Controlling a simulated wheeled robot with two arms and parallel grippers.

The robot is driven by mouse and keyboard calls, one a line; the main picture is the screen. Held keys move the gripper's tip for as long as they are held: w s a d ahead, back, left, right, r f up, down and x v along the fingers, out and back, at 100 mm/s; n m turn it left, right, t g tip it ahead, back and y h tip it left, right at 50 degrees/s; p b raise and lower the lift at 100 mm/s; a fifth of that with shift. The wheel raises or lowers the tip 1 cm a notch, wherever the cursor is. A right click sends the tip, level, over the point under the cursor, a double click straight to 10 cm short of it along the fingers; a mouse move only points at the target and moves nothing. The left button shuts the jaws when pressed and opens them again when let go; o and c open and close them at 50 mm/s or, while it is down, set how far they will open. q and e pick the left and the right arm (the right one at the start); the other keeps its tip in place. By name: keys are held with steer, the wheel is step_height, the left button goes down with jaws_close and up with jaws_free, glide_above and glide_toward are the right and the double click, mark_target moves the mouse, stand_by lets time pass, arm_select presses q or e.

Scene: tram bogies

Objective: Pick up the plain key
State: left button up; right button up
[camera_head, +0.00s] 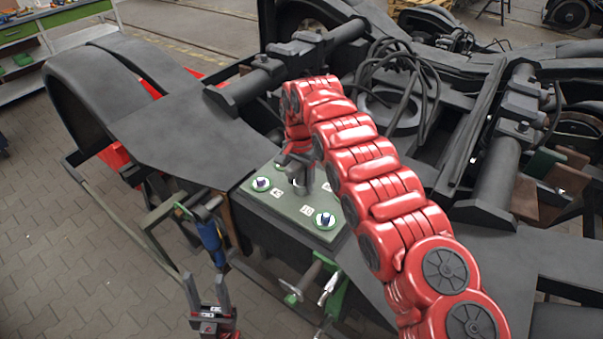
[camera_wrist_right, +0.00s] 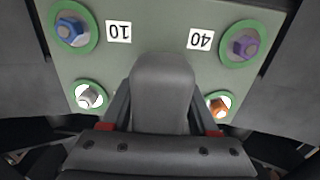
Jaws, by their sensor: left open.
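A tool with a blue handle (camera_head: 211,240) hangs upright at the left of the bogie in the head view. A silver tool (camera_head: 328,289) shows by a green holder to its right. I cannot tell which, if either, is the plain key. My left gripper (camera_head: 206,288) is open below the blue-handled tool, fingers pointing up and apart from it. My right gripper (camera_head: 298,180) points down over the grey-green plate (camera_head: 283,213). In the right wrist view a grey rounded block (camera_wrist_right: 162,92) covers the space between its fingers, hiding whether they are closed.
The plate carries bolts in green rings: blue (camera_wrist_right: 70,29), purple (camera_wrist_right: 243,45), silver (camera_wrist_right: 87,97) and orange (camera_wrist_right: 218,106). Labels 10 (camera_wrist_right: 118,31) and 40 (camera_wrist_right: 200,40) lie between. Dark bogie beams and cables (camera_head: 415,75) surround it. Paved floor (camera_head: 90,270) is free at left.

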steer(key=shift+w+d, duration=0.1)
steer(key=shift+d, duration=0.3)
steer(key=c, duration=0.5)
steer(key=shift+c, duration=1.1)
jaws_close()
steer(key=shift+a, duration=0.15)
steer(key=shift+r, duration=0.1)
